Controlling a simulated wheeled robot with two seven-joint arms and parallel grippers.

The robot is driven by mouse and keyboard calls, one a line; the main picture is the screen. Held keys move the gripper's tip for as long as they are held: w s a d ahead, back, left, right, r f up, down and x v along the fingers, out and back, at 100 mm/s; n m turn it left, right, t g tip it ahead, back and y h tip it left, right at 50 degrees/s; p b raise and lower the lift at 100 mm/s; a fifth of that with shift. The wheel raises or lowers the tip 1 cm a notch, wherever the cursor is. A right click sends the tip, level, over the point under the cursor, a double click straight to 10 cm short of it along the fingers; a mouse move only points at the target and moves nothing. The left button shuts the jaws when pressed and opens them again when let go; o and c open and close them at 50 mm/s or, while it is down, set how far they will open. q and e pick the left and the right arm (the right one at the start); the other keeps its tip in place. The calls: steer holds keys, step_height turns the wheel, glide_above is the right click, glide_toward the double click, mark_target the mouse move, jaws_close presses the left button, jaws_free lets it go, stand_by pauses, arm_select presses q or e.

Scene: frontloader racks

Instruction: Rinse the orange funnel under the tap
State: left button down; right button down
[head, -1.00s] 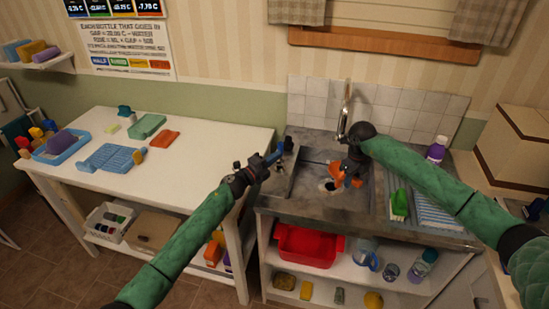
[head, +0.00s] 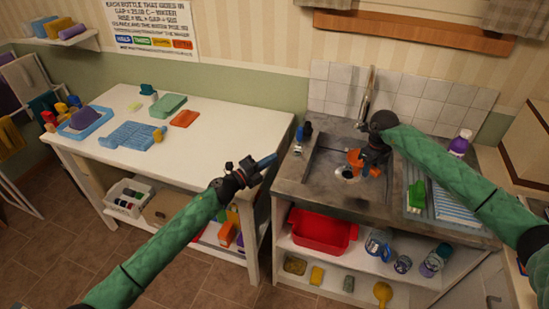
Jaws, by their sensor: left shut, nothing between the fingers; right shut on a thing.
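The orange funnel (head: 354,158) is in the sink basin (head: 322,178), below and slightly left of the metal tap (head: 369,85). My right gripper (head: 362,163) is shut on it and partly hides it. My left gripper (head: 268,162) is shut and empty, in front of the gap between table and sink unit.
Small blue and dark items (head: 299,138) stand at the sink's left edge. A green brush (head: 416,194) and striped cloth (head: 455,203) lie right of the basin, near a purple-capped bottle (head: 460,144). A red tub (head: 322,230) sits on the shelf below. The white table's (head: 222,134) right part is clear.

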steer(key=shift+s, duration=0.1)
steer(key=s+a, duration=0.2)
steer(key=s, duration=0.5)
steer(key=shift+s+a, duration=0.15)
steer(key=shift+a, duration=0.25)
stand_by(0.5)
steer(key=shift+p, duration=0.3)
stand_by(0.9)
steer(key=shift+s+a+r+p, duration=0.15)
steer(key=shift+s+a+r, duration=0.15)
steer(key=shift+s+r, duration=0.45)
steer(key=shift+s+a+r+p, duration=0.15)
steer(key=shift+s+a+r, duration=0.1)
steer(key=shift+s+r, duration=0.45)
steer(key=shift+s+a+r+p, duration=0.15)
steer(key=shift+s+a+r, duration=0.15)
steer(key=shift+s+r, duration=0.45)
steer(key=shift+s+f, duration=0.15)
steer(key=shift+f, duration=0.05)
